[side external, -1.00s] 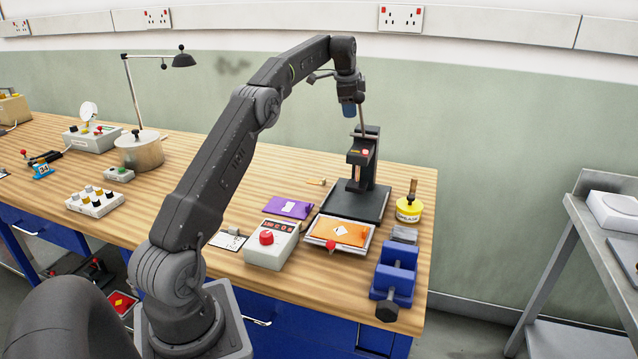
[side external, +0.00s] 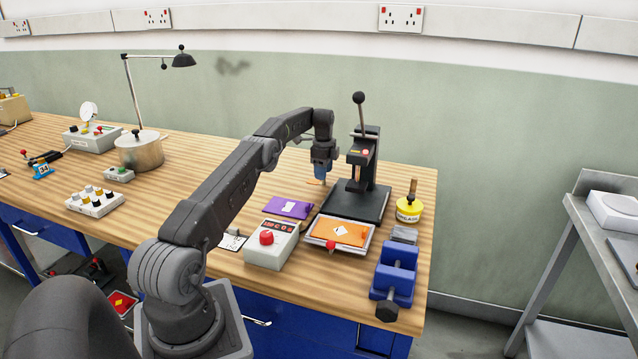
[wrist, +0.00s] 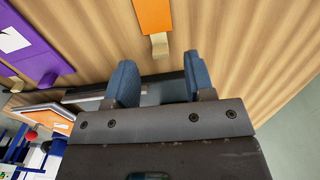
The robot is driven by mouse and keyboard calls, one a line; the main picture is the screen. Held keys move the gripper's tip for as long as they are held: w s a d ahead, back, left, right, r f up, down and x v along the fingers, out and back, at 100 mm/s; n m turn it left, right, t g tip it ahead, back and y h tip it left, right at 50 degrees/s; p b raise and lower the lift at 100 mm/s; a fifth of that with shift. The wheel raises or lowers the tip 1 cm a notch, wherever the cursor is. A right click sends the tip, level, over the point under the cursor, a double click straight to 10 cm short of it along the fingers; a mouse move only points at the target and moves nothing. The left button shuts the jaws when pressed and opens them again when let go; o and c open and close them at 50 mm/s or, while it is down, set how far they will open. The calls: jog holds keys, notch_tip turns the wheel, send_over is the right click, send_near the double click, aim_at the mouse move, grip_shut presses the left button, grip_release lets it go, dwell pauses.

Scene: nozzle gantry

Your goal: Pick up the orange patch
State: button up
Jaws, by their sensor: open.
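The orange patch (side external: 338,231) is a flat orange sheet with a white diamond label. It lies on a pale tray (side external: 313,241) with a red knob at its front. In the wrist view, part of the orange patch (wrist: 62,127) shows at the lower left, well to the side of the fingers. My gripper (side external: 323,182) is low over the bench, behind and left of the patch and apart from it. In the wrist view, my gripper (wrist: 160,85) has its two blue fingers apart with nothing between them.
A small orange piece with a wooden end (wrist: 155,18) lies ahead of my fingers. A purple patch (side external: 287,207) lies left of the tray. A black press (side external: 362,165) stands behind the tray, right of my gripper. A control box (side external: 272,246) and blue vise (side external: 397,266) flank the tray.

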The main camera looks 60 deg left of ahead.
jog(key=shift+f, duration=1.45)
jog(key=shift+c, duration=0.3)
grip_shut()
